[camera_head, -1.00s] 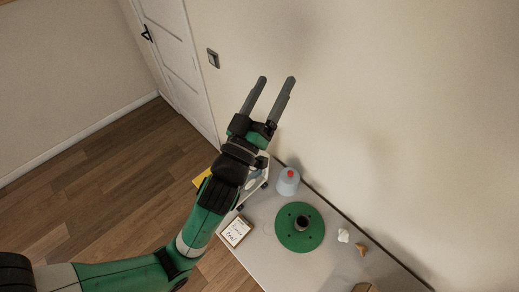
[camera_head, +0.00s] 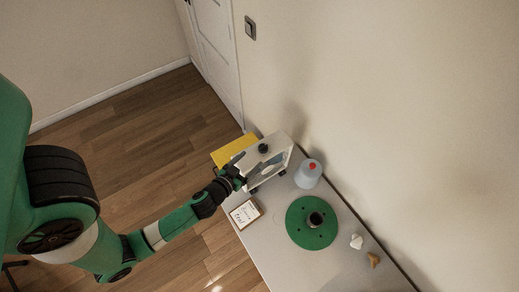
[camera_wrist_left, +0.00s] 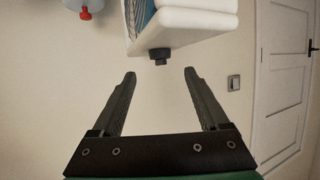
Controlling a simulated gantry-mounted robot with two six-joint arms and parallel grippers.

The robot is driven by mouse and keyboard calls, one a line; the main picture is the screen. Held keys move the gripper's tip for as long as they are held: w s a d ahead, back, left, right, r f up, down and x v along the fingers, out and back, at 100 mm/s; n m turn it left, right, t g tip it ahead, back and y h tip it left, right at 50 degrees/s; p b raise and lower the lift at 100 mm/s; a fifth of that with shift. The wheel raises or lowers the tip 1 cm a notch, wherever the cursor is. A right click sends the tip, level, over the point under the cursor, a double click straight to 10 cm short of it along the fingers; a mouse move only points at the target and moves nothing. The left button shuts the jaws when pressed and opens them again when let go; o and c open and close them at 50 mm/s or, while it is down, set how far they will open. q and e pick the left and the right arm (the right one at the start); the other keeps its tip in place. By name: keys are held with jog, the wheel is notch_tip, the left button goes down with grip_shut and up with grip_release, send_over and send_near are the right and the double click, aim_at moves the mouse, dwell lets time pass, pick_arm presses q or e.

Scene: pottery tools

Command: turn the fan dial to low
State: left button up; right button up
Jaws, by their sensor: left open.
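The fan is a white box-like unit (camera_head: 279,156) at the far left end of the table, with a dark round dial (camera_head: 263,148) on its top. My left gripper (camera_head: 242,172) is beside the fan on its left, partly blending with the dark wrist. In the left wrist view the scene appears upside down. There the fan (camera_wrist_left: 190,25) is at the top, with the dial (camera_wrist_left: 159,55) sticking out from it. The open left fingers (camera_wrist_left: 160,75) point toward the dial, which lines up with the gap between the tips and is not gripped. The dial's markings cannot be read.
A grey-blue bottle with a red top (camera_head: 308,175) stands right of the fan. A framed card (camera_head: 245,213), a green wheel disc (camera_head: 300,232) and small pieces lie on the table (camera_head: 275,255). A yellow item (camera_head: 232,150) is behind the fan. The wall borders the table.

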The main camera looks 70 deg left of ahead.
aim_at(261, 149)
pick_arm(q)
jog(key=x, duration=0.7)
jog(key=shift+w+a, duration=0.1)
jog(key=shift+w, duration=0.05)
